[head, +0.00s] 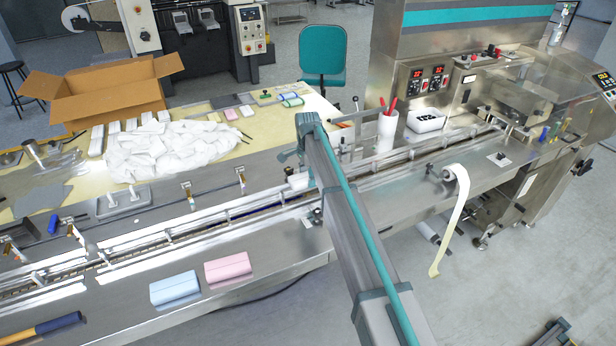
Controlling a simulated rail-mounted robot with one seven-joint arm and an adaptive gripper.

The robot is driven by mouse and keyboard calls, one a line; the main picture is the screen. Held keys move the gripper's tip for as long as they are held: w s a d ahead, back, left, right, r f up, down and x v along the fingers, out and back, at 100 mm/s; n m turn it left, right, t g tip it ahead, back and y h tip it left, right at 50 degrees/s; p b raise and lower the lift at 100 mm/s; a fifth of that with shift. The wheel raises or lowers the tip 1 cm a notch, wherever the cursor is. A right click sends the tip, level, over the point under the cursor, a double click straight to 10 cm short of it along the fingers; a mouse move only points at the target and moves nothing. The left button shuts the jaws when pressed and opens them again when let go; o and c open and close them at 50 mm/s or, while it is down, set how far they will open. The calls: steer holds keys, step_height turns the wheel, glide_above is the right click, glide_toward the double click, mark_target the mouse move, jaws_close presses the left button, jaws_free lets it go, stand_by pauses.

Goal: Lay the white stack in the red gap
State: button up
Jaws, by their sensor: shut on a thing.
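A white stack (298,181) shows just left of my arm, above the long conveyor channel. My gripper (297,172) is mostly hidden behind my own arm link. It is shut on the white stack and holds it at or just above the channel; contact with the channel cannot be told. The channel (170,241) runs diagonally across the machine between metal rails, with a dark blue stretch (262,210) left of my gripper. I cannot make out a red gap; my arm covers part of the channel.
A blue stack (174,289) and a pink stack (228,268) lie on the front metal ledge. Behind the channel are a pile of white packs (150,152), an open cardboard box (100,92) and a white cup with red-handled tools (386,132). Guide rails border the channel.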

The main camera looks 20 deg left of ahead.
steer(key=shift+f+b, duration=0.9)
steer(key=shift+f, duration=1.75)
steer(key=o, duration=1)
steer(key=shift+c, duration=0.2)
steer(key=shift+r, duration=0.1)
step_height(320, 180, up, 12)
steer(key=shift+f, duration=0.1)
